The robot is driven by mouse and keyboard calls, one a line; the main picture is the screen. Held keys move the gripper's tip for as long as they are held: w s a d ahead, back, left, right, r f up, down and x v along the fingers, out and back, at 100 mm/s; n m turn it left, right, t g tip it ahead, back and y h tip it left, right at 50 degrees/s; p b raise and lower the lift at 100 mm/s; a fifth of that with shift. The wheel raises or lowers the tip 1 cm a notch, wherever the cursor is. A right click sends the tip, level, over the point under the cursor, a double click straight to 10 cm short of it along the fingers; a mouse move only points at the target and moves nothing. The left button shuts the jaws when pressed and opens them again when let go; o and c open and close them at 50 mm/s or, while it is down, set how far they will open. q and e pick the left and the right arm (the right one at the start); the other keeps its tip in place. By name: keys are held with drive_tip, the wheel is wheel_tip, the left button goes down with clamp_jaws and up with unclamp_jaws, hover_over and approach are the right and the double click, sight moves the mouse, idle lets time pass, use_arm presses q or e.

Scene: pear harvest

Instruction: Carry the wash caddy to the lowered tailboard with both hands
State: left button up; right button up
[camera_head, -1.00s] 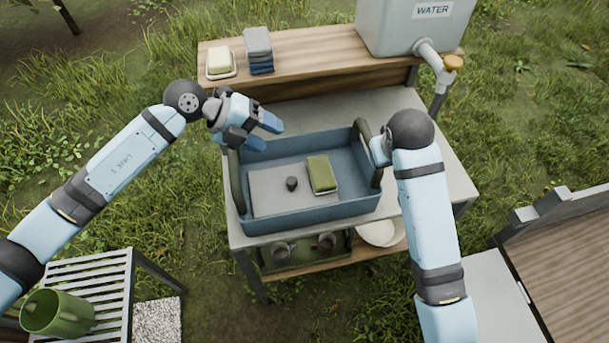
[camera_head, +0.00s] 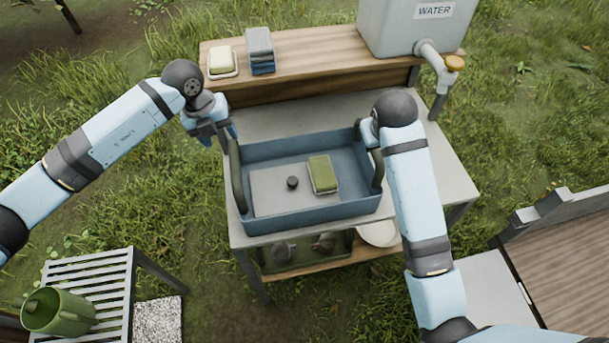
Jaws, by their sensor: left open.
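The wash caddy (camera_head: 300,218) is a blue-grey open tray with dark upright handles at its left and right ends. It stands on the grey top of the wash bench and holds a green sponge-like block (camera_head: 321,174). My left gripper (camera_head: 226,134) is open, pointing down just above and behind the caddy's left handle (camera_head: 238,178). My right gripper (camera_head: 368,134) is at the right handle (camera_head: 376,168); my own wrist hides its fingers, so its grip cannot be told. A ribbed brown wooden panel (camera_head: 570,265), perhaps the tailboard, is at the lower right.
A water tank (camera_head: 405,32) with a tap stands at the back right.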

sight(232, 152)
use_arm(q)
drive_tip(key=f, duration=0.3)
drive_tip(key=d+f, duration=0.1)
drive_tip(key=f, duration=0.3)
drive_tip(key=d+f, duration=0.1)
drive_tip(key=f, duration=0.2)
drive_tip(key=shift+w+f, duration=0.15)
drive_tip(key=shift+f, duration=0.1)
use_arm(e)
drive_tip(key=x, duration=1)
drive_tip(key=shift+w+f, duration=0.15)
drive_tip(key=shift+f, duration=0.1)
use_arm(q)
clamp_jaws()
use_arm(e)
clamp_jaws()
use_arm(q)
drive_tip(key=shift+r, duration=0.1)
